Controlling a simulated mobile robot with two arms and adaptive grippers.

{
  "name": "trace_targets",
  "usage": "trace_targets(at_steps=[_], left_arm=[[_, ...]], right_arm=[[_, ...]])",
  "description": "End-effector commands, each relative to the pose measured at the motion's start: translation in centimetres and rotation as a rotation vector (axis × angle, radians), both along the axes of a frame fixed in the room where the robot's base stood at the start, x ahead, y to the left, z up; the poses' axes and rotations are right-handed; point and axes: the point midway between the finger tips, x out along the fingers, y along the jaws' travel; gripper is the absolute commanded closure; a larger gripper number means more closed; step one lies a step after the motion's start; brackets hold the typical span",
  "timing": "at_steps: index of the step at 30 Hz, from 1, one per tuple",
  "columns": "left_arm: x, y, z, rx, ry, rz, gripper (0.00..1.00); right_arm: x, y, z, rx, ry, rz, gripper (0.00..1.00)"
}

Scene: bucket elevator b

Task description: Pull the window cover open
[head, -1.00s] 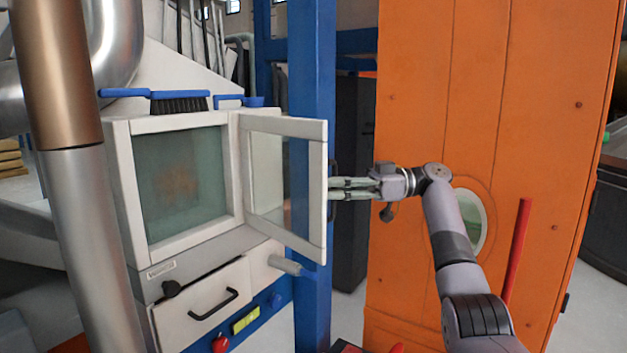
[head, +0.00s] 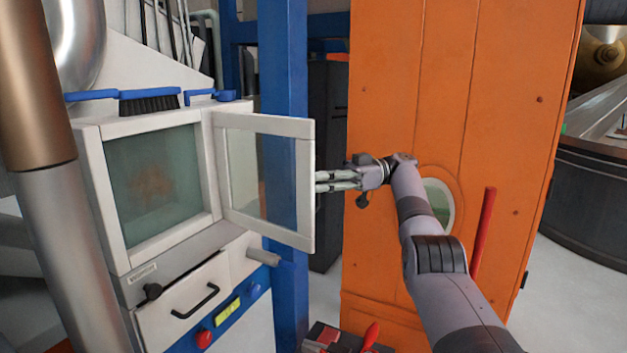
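The window cover (head: 264,181) is a white-framed glass door. It is hinged beside the machine's glass window (head: 154,190) and stands swung wide open to the right. My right gripper (head: 322,182) comes from the right, with its fingers pointing left at the cover's outer edge. The fingertips are at or just behind that edge; I cannot tell whether they touch it. Two fingers show with a narrow gap, and their tips are partly hidden by the frame. My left gripper is not in view.
Blue brushes (head: 149,103) lie on top of the white machine. A drawer with a black handle (head: 196,302) and a red knob (head: 204,339) are below. A blue post (head: 285,70) stands behind the cover. An orange cabinet (head: 455,80) with a red bar (head: 483,233) fills the right.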

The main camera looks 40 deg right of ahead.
Motion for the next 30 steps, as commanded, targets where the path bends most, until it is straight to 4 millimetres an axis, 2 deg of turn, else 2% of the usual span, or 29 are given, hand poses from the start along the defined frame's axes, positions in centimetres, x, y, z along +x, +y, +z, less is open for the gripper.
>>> trace_targets(at_steps=[1, 2, 11, 25, 30], left_arm=[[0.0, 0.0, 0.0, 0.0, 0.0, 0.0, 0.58], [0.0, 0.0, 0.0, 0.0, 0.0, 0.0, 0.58], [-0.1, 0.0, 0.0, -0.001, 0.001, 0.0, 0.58], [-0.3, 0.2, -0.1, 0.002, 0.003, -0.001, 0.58], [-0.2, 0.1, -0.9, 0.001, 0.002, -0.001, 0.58]], right_arm=[[0.0, 0.0, -0.1, 0.002, 0.003, 0.0, 1.0], [0.0, 0.0, -0.1, 0.002, 0.003, 0.0, 0.91], [0.0, 0.0, 0.0, 0.002, 0.002, 0.0, 0.71], [0.0, 0.1, 0.0, 0.0, 0.0, 0.0, 0.7], [0.9, 1.3, -0.4, -0.009, 0.002, -0.001, 0.7]])
